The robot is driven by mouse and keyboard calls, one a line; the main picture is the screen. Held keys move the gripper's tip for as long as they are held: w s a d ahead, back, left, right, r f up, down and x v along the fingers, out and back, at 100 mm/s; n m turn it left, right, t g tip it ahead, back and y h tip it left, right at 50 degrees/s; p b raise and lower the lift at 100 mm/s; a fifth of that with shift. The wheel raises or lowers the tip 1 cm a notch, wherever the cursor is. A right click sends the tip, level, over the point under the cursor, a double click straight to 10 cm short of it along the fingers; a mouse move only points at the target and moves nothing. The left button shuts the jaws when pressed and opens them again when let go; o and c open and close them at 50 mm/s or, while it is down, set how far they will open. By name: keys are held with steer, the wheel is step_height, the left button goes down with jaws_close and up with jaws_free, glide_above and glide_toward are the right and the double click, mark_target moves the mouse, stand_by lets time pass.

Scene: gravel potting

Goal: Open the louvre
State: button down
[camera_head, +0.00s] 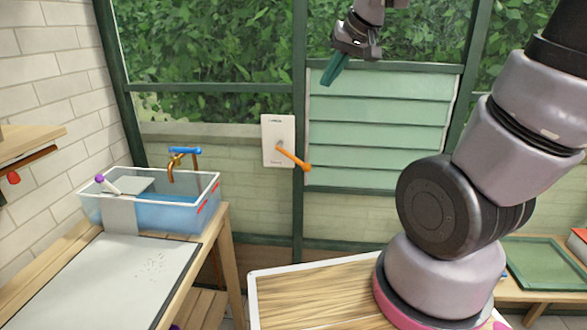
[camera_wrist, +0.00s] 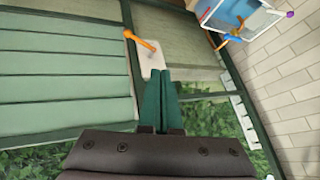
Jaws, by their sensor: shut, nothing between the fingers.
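The louvre (camera_head: 375,125) is a panel of pale green horizontal slats in a dark green frame, right of the middle in the head view. Its slats lie flat and look shut. It fills the left of the wrist view (camera_wrist: 60,75). Left of it, a white plate (camera_head: 271,148) on the frame post carries an orange lever (camera_head: 294,158) that slants down to the right. The lever also shows in the wrist view (camera_wrist: 142,40). My gripper (camera_head: 327,82) is shut and empty, above and apart from the lever. Its green fingers (camera_wrist: 163,75) reach toward the plate in the wrist view.
A clear water basin (camera_head: 207,200) with a blue-handled brass tap (camera_head: 185,151) stands on the left bench. A green tray (camera_head: 545,262) lies on a bench at the right. Glass panes with foliage behind surround the louvre.

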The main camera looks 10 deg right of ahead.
steer(key=w+a+f+n+h, duration=0.2)
steer(key=w+a+f+n, duration=0.1)
steer(key=w+f, duration=0.6)
steer(key=w+a+f+n+h, duration=0.15)
steer(key=w+f+n, duration=0.25)
steer(key=w+f, duration=0.5)
step_height(320, 180, down, 21)
steer(key=w+a+n+t+h, duration=0.1)
steer(key=n+t, duration=0.8)
steer(key=n, duration=1.1)
steer(key=shift+w+a+f+h, duration=0.15)
steer(key=shift+w+a+h, duration=0.2)
steer(key=shift+a+h, duration=0.65)
steer(key=shift+d, duration=0.2)
